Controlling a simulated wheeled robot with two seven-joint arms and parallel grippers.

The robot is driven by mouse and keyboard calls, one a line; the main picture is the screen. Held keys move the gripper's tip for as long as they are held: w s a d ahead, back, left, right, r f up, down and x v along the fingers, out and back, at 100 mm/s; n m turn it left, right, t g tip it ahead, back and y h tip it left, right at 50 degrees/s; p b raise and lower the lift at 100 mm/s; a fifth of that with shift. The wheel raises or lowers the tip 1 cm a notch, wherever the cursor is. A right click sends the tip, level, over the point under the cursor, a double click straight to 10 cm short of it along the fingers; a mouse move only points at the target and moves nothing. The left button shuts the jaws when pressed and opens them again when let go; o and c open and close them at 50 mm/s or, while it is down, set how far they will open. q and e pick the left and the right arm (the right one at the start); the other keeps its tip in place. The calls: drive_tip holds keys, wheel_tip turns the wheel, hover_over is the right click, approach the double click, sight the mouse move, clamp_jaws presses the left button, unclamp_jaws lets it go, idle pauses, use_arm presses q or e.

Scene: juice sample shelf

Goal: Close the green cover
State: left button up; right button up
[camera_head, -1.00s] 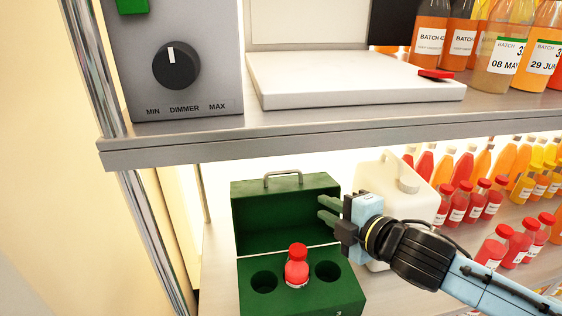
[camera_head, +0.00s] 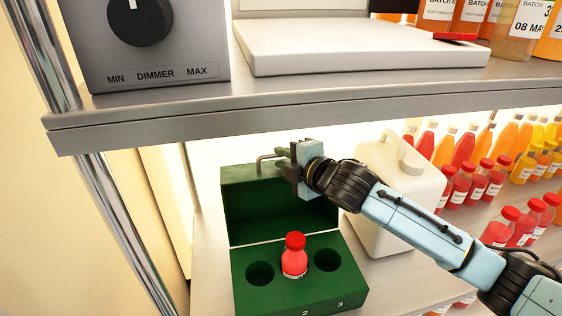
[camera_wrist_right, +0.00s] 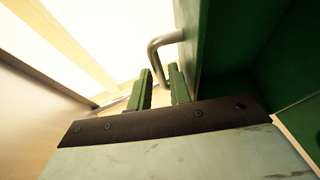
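The green cover (camera_head: 237,200) of the green box (camera_head: 245,298) stands open and upright at the back, its hollow inside facing me. A grey metal handle (camera_head: 262,160) is on its top edge and also shows in the right wrist view (camera_wrist_right: 153,47). My right gripper (camera_head: 281,155) is at the top of the cover, by the handle's right part. In the right wrist view its green fingers (camera_wrist_right: 160,88) are apart, with the handle bar reaching the gap between them. Contact cannot be told. My left gripper is not in view.
A red bottle (camera_head: 294,262) stands in the box's middle hole, with empty holes (camera_head: 260,273) on either side. A white jug (camera_head: 390,205) is close right of the box, behind my right arm. The upper shelf edge (camera_head: 300,122) is just above my gripper.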

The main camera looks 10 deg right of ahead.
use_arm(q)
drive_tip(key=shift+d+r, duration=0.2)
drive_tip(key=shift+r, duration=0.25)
use_arm(e)
drive_tip(key=shift+w+a+f, duration=0.15)
drive_tip(key=shift+w+a, duration=0.1)
drive_tip(key=shift+w, duration=0.3)
clamp_jaws()
